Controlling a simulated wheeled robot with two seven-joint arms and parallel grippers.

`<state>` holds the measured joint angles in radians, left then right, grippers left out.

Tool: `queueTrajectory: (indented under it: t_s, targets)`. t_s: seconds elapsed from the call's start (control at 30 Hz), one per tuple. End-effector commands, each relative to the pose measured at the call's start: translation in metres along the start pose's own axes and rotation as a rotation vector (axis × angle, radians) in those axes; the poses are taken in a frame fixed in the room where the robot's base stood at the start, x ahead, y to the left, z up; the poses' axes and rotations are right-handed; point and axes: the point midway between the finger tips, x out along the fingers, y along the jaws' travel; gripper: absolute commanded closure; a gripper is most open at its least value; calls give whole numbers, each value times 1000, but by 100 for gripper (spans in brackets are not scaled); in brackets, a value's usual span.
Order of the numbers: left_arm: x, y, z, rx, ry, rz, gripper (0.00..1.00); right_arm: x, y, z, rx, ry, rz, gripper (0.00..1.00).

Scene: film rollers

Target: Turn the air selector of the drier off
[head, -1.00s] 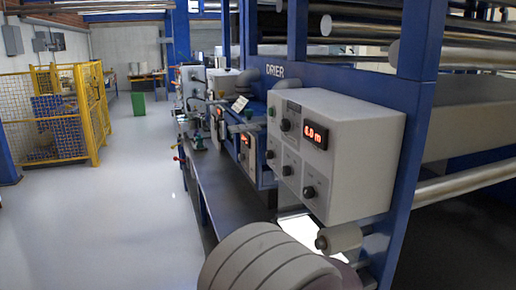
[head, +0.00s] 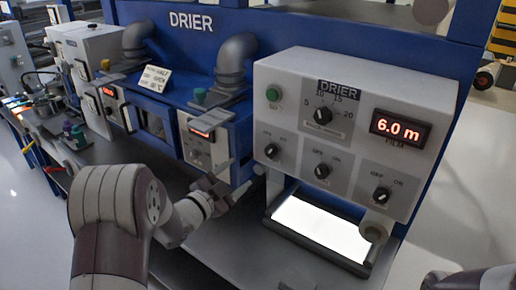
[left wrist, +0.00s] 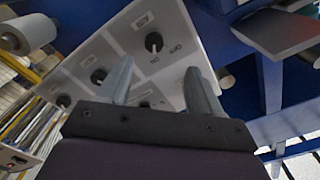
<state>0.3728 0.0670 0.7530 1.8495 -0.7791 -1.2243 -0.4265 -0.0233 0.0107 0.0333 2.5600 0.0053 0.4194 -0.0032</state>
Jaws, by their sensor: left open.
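The grey DRIER control panel (head: 350,135) has one numbered dial (head: 323,114) and three black selector knobs below it: left (head: 271,150), middle (head: 321,171) and right (head: 381,194). My left gripper (head: 240,180) is open and empty, just left of the panel's lower left corner. In the left wrist view, the open fingers (left wrist: 160,66) point at the tilted panel. A knob (left wrist: 153,42) with OFF-type lettering shows between and beyond the fingertips, apart from them. My right gripper is not in view.
A red display (head: 401,129) reads 6.0 m. A green button (head: 273,94) is at the panel's upper left. A bright lit plate (head: 320,229) lies below the panel. Blue machinery with grey pipes (head: 236,62) stands left of it. A roller (left wrist: 28,34) shows in the wrist view.

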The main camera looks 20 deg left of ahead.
Motion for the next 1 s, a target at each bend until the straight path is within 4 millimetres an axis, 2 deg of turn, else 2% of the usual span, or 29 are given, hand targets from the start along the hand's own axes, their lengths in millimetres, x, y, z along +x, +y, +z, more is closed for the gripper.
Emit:
queueTrajectory:
  t_s: [0.2, 0.4, 0.6, 0.87, 0.97, 1.0]
  targets:
    - [55, -1, -4, -1, 3, 4, 35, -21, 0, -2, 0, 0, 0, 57]
    - [97, 0, -2, -2, -1, 2, 35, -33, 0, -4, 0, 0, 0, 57]
    - [115, 1, -1, -3, -2, 1, 35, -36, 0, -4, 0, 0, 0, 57]
    - [117, 1, 0, -3, -2, 0, 35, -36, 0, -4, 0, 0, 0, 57]
    - [116, 1, 0, -3, -2, 0, 64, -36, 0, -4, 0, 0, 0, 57]
    - [116, 1, 0, -4, -2, 0, 77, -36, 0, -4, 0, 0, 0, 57]
